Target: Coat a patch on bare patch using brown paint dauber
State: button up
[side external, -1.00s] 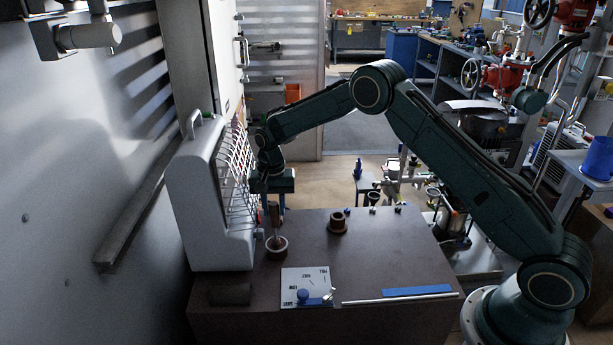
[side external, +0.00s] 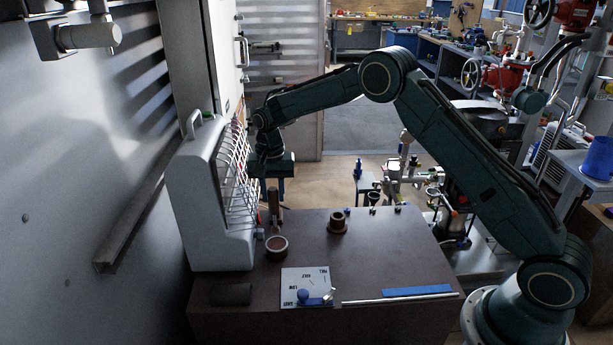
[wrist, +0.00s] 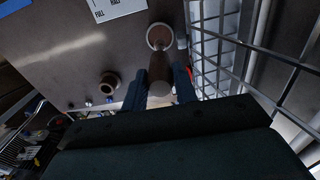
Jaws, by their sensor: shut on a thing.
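My gripper (side external: 272,186) is shut on the brown dauber (side external: 273,211), which hangs upright below the jaws. The dauber's lower end appears to be above a small round pot (side external: 277,252) with a pale rim, on the brown worktop. In the wrist view, the dauber (wrist: 160,72) shows between the two dark fingers (wrist: 158,86), and the pot (wrist: 152,37) lies just beyond it. A second brown pot (side external: 337,226) stands to the right. I cannot make out the bare patch in either view.
A grey housing with a wire grille (side external: 238,190) stands close left of my gripper. A white marked card (side external: 304,280) with a blue knob, a metal rod (side external: 395,299), a blue strip (side external: 417,291) and a dark cylinder (side external: 231,294) lie on the worktop (side external: 385,255). Its right middle is clear.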

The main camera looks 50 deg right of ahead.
jog(key=shift+r, duration=1.15)
jog(key=shift+s+f, duration=0.1)
jog(key=shift+s, duration=0.05)
jog(key=shift+s+f+n, duration=0.15)
jog(key=shift+s+n, duration=0.25)
jog(key=shift+s, duration=0.05)
jog(key=s+f+n, duration=0.2)
jog(key=s+n, duration=0.2)
jog(key=s, duration=0.4)
jog(key=s+f+n, duration=0.2)
jog(key=s+n, duration=0.2)
jog(key=s, duration=0.4)
jog(key=shift+s+d, duration=0.25)
jog(key=shift+s, duration=0.05)
jog(key=shift+w+d, duration=0.1)
